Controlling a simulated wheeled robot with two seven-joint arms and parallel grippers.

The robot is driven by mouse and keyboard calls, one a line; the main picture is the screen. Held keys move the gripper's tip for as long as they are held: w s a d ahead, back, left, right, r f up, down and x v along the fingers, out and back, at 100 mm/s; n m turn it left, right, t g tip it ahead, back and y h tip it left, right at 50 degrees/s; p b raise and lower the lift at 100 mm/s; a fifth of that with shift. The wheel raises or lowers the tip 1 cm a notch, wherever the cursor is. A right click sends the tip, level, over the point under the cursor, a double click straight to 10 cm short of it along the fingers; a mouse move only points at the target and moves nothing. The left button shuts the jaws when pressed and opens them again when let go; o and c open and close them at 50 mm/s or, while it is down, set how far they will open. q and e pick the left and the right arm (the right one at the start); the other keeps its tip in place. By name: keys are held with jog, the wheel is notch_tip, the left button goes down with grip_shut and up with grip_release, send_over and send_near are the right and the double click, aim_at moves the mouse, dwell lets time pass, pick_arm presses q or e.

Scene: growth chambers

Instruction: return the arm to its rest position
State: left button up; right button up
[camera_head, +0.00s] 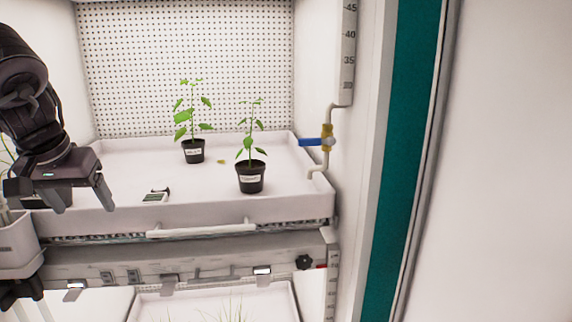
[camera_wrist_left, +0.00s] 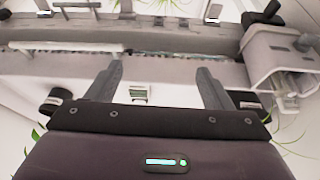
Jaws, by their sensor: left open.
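My left arm (camera_head: 30,100) comes in from the left in the head view. My left gripper (camera_head: 82,200) is open, with its fingers pointing down and nothing between them. It hangs at the left front of the white tray (camera_head: 290,208). In the left wrist view the two fingers of the gripper (camera_wrist_left: 162,75) stand apart, with the tray's front region and shelf edge beyond them. My right gripper is in neither view.
Two potted seedlings (camera_head: 194,150) (camera_head: 250,177) stand upright on the tray, right of the gripper. A small meter (camera_head: 157,195) lies near its front. A white holder (camera_head: 18,245) is close below the gripper. A blue-handled valve (camera_head: 312,142) is on the right wall.

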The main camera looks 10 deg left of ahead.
pick_arm(q)
notch_tip(320, 180, down, 30)
jog(key=w+d+m+t+h, duration=0.1)
jog(key=w+m+t+h, duration=0.15)
jog(key=m, duration=0.45)
jog(key=s+d+f+t+y, duration=0.2)
jog(key=s+d+f, duration=0.4)
jog(key=d+f, duration=0.3)
jog(key=s+d+n+g+h, duration=0.15)
jog(key=s+d+g, duration=0.45)
jog(key=s+d, duration=0.75)
notch_tip(320, 180, down, 32)
jog(key=s, duration=0.2)
jog(key=s+a+f+g, duration=0.1)
jog(key=s+a+f, duration=0.1)
jog(key=s+f, duration=0.5)
jog(key=s+a+f+g, duration=0.1)
jog(key=s+f, duration=0.7)
jog(key=s, duration=0.3)
jog(key=shift+s+a+f+y, duration=0.2)
jog(key=shift+s+a+y, duration=0.1)
jog(key=shift+s+a, duration=0.1)
